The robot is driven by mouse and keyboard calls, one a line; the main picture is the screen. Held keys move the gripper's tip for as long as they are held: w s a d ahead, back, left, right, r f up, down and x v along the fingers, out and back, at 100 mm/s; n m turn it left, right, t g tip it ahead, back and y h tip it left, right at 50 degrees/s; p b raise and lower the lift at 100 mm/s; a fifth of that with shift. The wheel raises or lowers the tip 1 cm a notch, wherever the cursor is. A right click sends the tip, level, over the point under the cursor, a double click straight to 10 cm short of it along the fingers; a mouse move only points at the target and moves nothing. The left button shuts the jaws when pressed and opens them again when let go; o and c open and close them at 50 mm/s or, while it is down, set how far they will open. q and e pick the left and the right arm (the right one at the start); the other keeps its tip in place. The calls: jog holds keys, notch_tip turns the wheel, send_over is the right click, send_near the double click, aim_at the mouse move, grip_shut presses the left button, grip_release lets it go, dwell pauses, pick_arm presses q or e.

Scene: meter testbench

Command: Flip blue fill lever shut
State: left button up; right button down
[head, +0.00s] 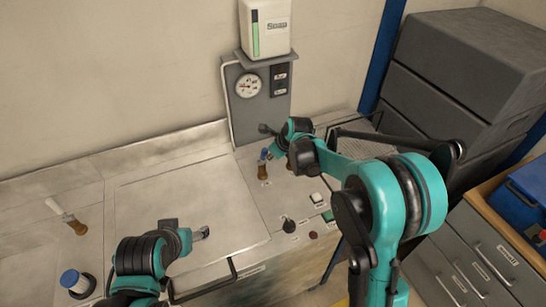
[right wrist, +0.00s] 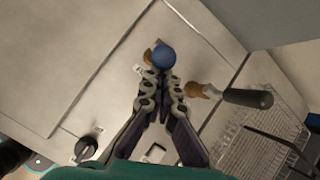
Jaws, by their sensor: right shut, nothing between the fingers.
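The blue fill lever (head: 264,154) stands up from a brass valve (head: 262,172) on the bench. In the right wrist view its round blue end (right wrist: 163,56) is just beyond my fingertips, with part of the brass showing behind it. My right gripper (right wrist: 162,80) is shut and empty, its tips at or very near the blue end; I cannot tell whether they touch. In the head view the right gripper (head: 276,152) is beside the lever, partly hidden by its own arm. My left gripper (head: 201,233) is over the bench front, its fingers too small to judge.
A dark-handled lever (right wrist: 248,98) on another brass valve is close to the right gripper. A gauge panel (head: 246,110) stands behind. A black knob (head: 289,225) is in front. The flat bench panel (head: 180,205) is clear.

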pick_arm(q)
jog(key=shift+r+p, duration=0.7)
jog(key=shift+r, duration=0.3)
pick_arm(e)
jog(key=shift+w+a+r+g+h, duration=0.15)
jog(key=shift+w+a+r+g, duration=0.1)
jog(key=shift+w+g, duration=0.25)
jog(key=shift+w+a+r+g+h, duration=0.15)
jog(key=shift+w+r+g, duration=0.15)
jog(key=shift+w, duration=0.35)
jog(key=shift+w+a+r+g+h, duration=0.1)
jog(key=shift+w+a+r+g, duration=0.1)
jog(key=shift+w+g, duration=0.35)
jog(key=shift+w, duration=0.1)
